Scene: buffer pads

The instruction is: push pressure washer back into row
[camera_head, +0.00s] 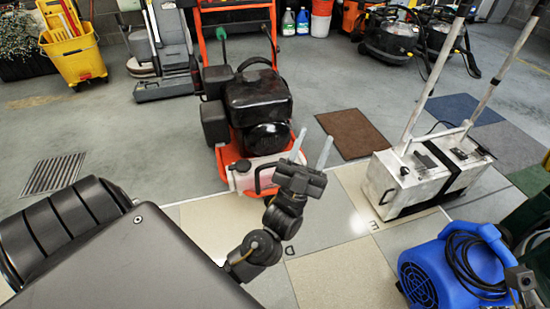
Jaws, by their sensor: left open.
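The pressure washer (257,98) stands in the middle of the camera_head view. It has an orange-red frame, a black engine and a whitish tank low at its near end. My left gripper (313,136) is in front of its near right corner, with two pale fingers apart and pointing up and away. Nothing is between the fingers. I cannot tell whether the gripper touches the washer; my gripper and wrist hide part of its near right edge.
A white box machine with upright poles (422,178) stands right, and a blue blower (442,272) at the near right. A brown mat (353,133) lies right of the washer. A grey floor machine (172,50) and yellow mop bucket (75,55) stand at the back left.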

